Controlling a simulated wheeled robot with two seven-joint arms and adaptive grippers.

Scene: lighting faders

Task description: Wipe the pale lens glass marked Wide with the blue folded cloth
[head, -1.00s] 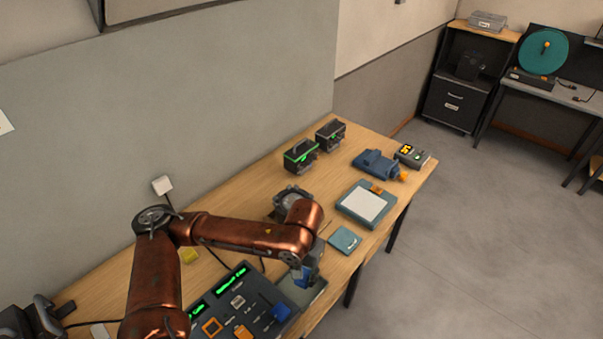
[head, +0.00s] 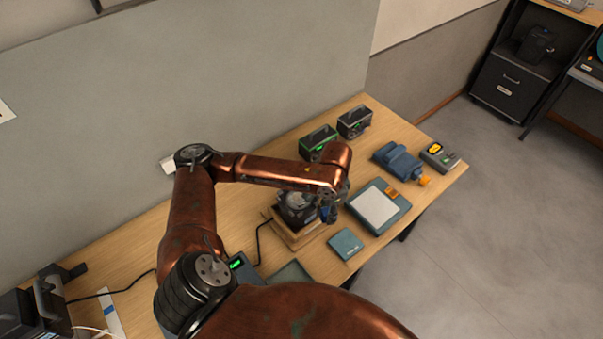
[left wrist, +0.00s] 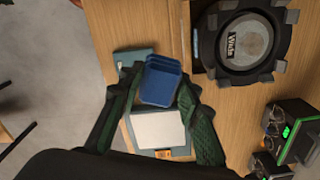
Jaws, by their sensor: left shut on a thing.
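The pale lens glass marked Wide (left wrist: 242,42) shows at the upper right of the left wrist view, set in a dark round housing with lugs. In the head view the lens (head: 296,201) rests on a wooden stand (head: 285,240), partly hidden by my arm. My left gripper (left wrist: 160,83) is shut on the blue folded cloth (left wrist: 161,84), which sits between its green-black fingers. In the head view the gripper (head: 329,212) is just right of the lens. In the wrist view the cloth is apart from the glass. My right gripper is not in view.
A teal-framed pale panel (head: 376,207) and a small teal pad (head: 346,243) lie right of the stand. A blue device (head: 397,161), a small display box (head: 439,156) and two dark lamp boxes (head: 354,122) stand farther back.

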